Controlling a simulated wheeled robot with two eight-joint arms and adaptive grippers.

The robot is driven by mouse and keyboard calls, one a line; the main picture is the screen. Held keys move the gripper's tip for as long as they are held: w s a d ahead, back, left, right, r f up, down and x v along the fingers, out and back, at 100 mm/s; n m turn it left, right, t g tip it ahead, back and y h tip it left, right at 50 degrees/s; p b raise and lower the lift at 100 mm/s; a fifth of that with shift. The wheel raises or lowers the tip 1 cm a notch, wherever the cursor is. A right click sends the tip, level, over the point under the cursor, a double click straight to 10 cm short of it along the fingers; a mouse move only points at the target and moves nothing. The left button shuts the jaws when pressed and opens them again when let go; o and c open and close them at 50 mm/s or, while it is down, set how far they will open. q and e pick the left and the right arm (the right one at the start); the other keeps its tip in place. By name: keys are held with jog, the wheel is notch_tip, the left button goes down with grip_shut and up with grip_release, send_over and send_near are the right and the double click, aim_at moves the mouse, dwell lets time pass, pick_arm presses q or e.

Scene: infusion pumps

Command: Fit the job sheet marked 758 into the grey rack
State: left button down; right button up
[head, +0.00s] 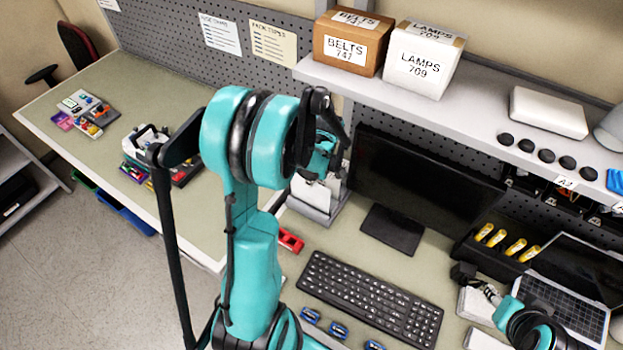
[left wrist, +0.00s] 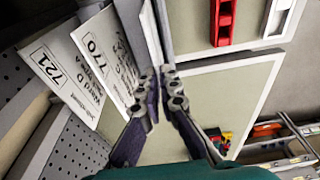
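My left gripper (head: 322,160) is over the grey rack (head: 318,208), beside the monitor; my arm hides part of the rack. In the left wrist view my left gripper (left wrist: 158,74) has its fingertips close together, at a pale strip (left wrist: 152,40) seen nearly edge-on. I cannot tell whether they pinch it. White sheets marked 721 (left wrist: 60,72) and 770 (left wrist: 102,58) stand to the left of the fingers. No sheet marked 758 can be read. My right gripper (head: 472,276) is at the right, above the desk near the laptop; its fingers are too small to judge.
A black monitor (head: 418,188) stands right of the rack, with a keyboard (head: 370,298) in front. A red holder (head: 290,240) lies near the rack. A shelf above carries boxes marked BELTS 747 (head: 348,45) and LAMPS 709 (head: 424,64). Pumps and parts crowd the left bench.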

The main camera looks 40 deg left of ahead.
pick_arm(q)
jog(key=shift+f, duration=0.2)
jog(key=c, duration=1.6)
grip_release()
jog(key=shift+c, duration=0.2)
notch_tip(320, 180, up, 12)
jog(key=d, duration=0.2)
jog(key=shift+w, duration=0.15)
jog(key=shift+d+f, duration=0.1)
jog(key=shift+f, duration=0.05)
